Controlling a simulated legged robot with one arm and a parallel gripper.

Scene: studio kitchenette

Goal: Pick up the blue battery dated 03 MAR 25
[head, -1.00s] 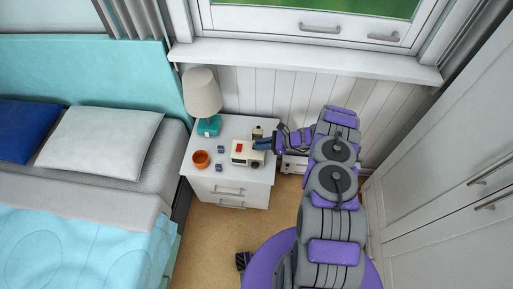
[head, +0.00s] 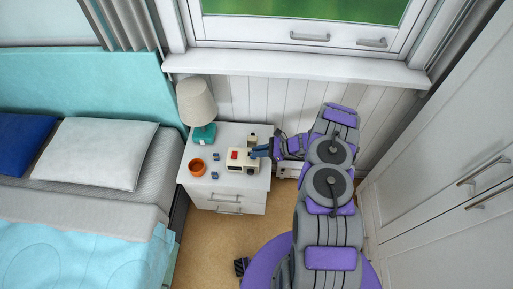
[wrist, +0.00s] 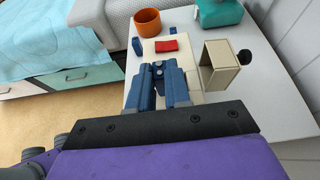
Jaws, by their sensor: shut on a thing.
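My gripper (head: 256,153) reaches in from the right over the nightstand, at the cream device. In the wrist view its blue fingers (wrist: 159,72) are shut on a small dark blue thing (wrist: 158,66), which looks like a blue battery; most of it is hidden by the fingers. Two more small blue batteries lie on the nightstand left of the device, a back one (head: 216,156) and a front one (head: 214,175).
The nightstand (head: 262,182) also holds a cream device (head: 240,167) with a red piece (head: 235,155) on it, an orange pot (head: 197,167) and a teal-based lamp (head: 203,134). An open cream box (wrist: 228,82) is right of my fingers. The bed (head: 90,205) is at left.

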